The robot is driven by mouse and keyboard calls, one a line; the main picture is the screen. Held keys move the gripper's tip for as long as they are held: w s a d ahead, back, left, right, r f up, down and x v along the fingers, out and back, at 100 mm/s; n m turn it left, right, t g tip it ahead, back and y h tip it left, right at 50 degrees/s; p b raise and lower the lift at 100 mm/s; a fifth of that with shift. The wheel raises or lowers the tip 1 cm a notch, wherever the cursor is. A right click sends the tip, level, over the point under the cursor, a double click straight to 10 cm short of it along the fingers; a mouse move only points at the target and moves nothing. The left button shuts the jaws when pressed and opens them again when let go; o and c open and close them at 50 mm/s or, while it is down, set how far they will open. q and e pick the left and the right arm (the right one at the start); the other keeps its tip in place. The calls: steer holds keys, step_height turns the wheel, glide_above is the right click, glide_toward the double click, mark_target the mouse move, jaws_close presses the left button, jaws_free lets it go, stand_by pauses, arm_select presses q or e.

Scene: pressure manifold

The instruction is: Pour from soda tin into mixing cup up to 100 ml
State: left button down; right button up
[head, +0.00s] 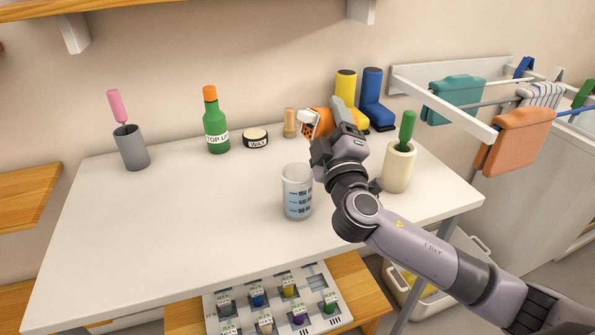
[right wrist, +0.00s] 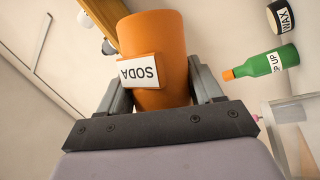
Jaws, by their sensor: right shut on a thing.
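The orange soda tin (right wrist: 160,60) with a white SODA label is between the fingers of my right gripper (right wrist: 160,85), which is shut on it. In the head view the tin (head: 319,121) is tilted and partly hidden behind my right gripper (head: 325,125). The clear mixing cup (head: 297,192) with blue measuring marks stands upright on the white table, below and slightly left of the tin in the picture. Liquid seems to show in its lower part, but I cannot read the level. My left gripper is not in view.
A green bottle (head: 216,125), a wax tin (head: 256,138) and a wooden item (head: 290,123) stand at the back. Yellow and blue boots (head: 372,100) and a cream holder (head: 398,166) are right. A grey cup (head: 131,148) is left. The table's left middle is clear.

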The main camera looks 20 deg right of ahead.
steer(key=shift+s+a+r+n+t+y+b, duration=0.2)
steer(key=shift+a+n+t+b, duration=0.1)
steer(key=shift+n+b, duration=0.15)
steer(key=shift+s+a+r+n+t+y+b, duration=0.1)
steer(key=shift+a+r+n+t+b, duration=0.15)
steer(key=shift+n, duration=0.3)
stand_by(1.0)
steer(key=shift+a+r+n+t+y+b, duration=0.1)
steer(key=shift+r+n+t+y+b, duration=0.1)
steer(key=shift+n+y+b, duration=0.25)
steer(key=shift+r+n+t+y+b, duration=0.15)
steer(key=shift+n+b, duration=0.2)
steer(key=shift+n, duration=0.3)
stand_by(1.0)
